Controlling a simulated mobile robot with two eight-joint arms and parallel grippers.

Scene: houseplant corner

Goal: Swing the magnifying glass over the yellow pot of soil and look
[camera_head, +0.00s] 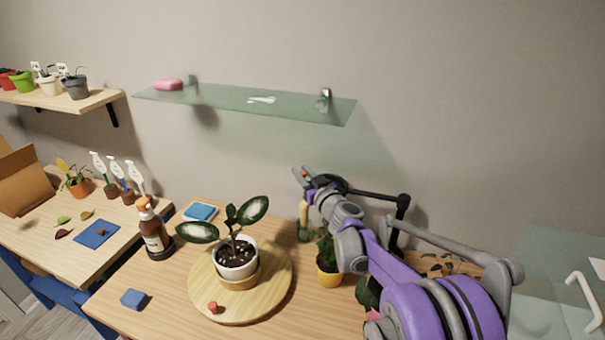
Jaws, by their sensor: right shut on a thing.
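The magnifying glass (331,181) is black, and its jointed black arm bends at a joint on the right. My right gripper (303,173) is shut on the rim of the glass, with its purple arm coming in from the lower right. The gripper hides much of the glass and its lens. The yellow pot (327,278) stands on the table below the gripper and a little to the right. Green leaves show above it, and my arm covers its right side; its soil cannot be made out. My left gripper is out of view.
A round wooden board (281,294) carries a white pot (235,268) with a dark-leaved plant. A brown bottle (154,232) stands left of it. A glass shelf (230,100) hangs above. A wooden-handled thing (304,216) stands behind the yellow pot.

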